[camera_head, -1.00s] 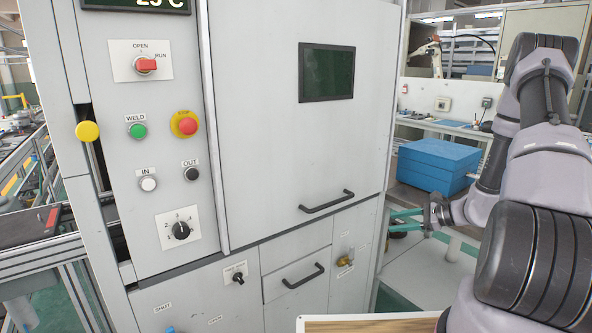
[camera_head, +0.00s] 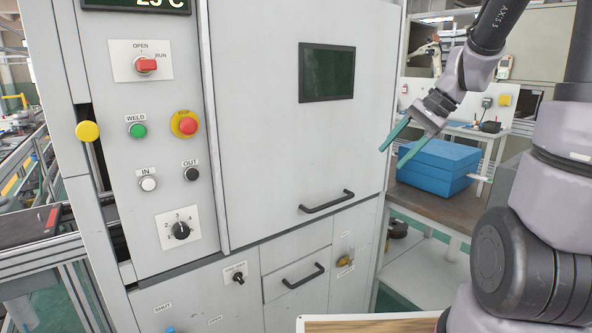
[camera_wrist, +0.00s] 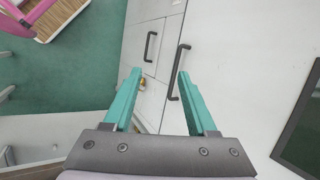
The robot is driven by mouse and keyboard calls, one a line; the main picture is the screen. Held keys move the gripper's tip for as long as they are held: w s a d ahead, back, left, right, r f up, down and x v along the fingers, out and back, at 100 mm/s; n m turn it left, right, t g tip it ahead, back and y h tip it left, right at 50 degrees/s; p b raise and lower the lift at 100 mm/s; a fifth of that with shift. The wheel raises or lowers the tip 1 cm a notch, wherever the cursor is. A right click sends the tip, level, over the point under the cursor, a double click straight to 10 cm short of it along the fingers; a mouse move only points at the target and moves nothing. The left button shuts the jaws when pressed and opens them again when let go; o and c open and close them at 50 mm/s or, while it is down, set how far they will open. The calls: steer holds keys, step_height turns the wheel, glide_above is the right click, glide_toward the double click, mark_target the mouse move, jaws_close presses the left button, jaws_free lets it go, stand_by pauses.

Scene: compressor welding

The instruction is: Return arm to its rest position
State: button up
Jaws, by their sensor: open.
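My gripper (camera_head: 398,146) is at the upper right in the head view, in front of the blue boxes and beside the right edge of the machine cabinet (camera_head: 268,165). Its two teal fingers point down and to the left. They are spread apart with nothing between them. In the wrist view my gripper (camera_wrist: 157,80) is also open and empty. The cabinet's door handle (camera_head: 327,201) and drawer handle (camera_head: 302,275) show beyond the fingers, and the fingers look clear of them.
The cabinet's control panel, with a red stop button (camera_head: 188,125) and green weld button (camera_head: 137,130), stands at left. Blue boxes (camera_head: 447,160) rest on a brown-topped table (camera_head: 420,205). A wooden-topped surface (camera_head: 370,325) is at the bottom edge. A conveyor (camera_head: 40,250) runs at far left.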

steer(key=s+d+r+n+t+h, duration=0.1)
steer(key=s+r+n+t+h, duration=0.3)
steer(key=s+r, duration=0.7)
steer(key=shift+s+r+t, duration=0.2)
steer(key=shift+s+t, duration=0.1)
steer(key=shift+s, duration=0.45)
steer(key=shift+d, duration=0.1)
